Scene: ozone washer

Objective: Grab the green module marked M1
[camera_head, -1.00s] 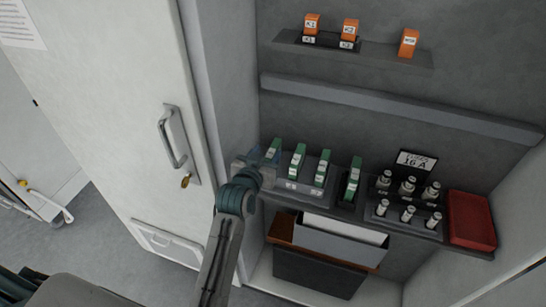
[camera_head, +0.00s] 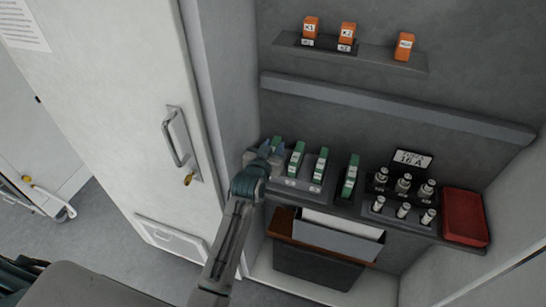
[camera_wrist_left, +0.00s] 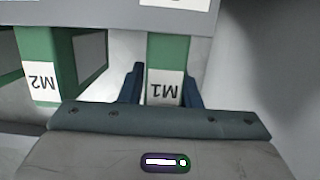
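The green module marked M1 (camera_wrist_left: 165,80) stands in its slot at the left end of the row in the cabinet. Its white label shows upside down in the left wrist view. In the head view only its top (camera_head: 277,141) shows, partly hidden by my left gripper (camera_head: 268,151). The fingers of my left gripper (camera_wrist_left: 163,88) straddle M1, one on each side, with a thin gap on the picture's left side. It looks open around the module. My right gripper is not in view.
The green module M2 (camera_wrist_left: 41,72) stands close beside M1. More green modules (camera_head: 349,177) stand to the right, then fuses (camera_head: 404,186) and a red box (camera_head: 465,217). Orange modules (camera_head: 347,32) sit on the upper shelf. The open cabinet door (camera_head: 110,100) is on the left.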

